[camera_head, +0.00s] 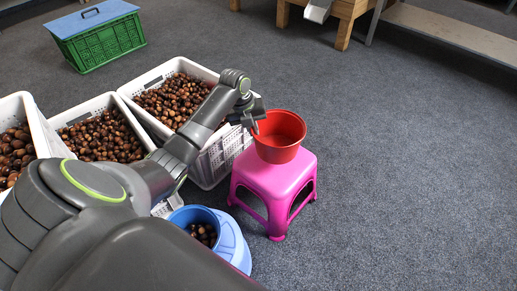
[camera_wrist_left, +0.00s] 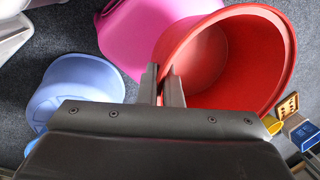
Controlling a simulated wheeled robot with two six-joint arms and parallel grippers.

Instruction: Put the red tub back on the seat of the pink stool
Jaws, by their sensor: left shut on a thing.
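The red tub (camera_head: 279,137) is upright and empty, at the seat of the pink stool (camera_head: 272,181). I cannot tell for sure whether its base touches the seat. My left gripper (camera_head: 256,128) is shut on the tub's rim at its left side. In the left wrist view the two fingers (camera_wrist_left: 163,88) pinch the wall of the tub (camera_wrist_left: 245,60), and the pink stool (camera_wrist_left: 150,35) shows behind it. My right gripper is not in view.
A blue container (camera_head: 228,243) with chestnuts inside stands left of the stool, near my arm. White crates (camera_head: 225,152) full of chestnuts stand behind and left. A green crate with a blue lid (camera_head: 100,40) is at the back left. The carpet to the right is clear.

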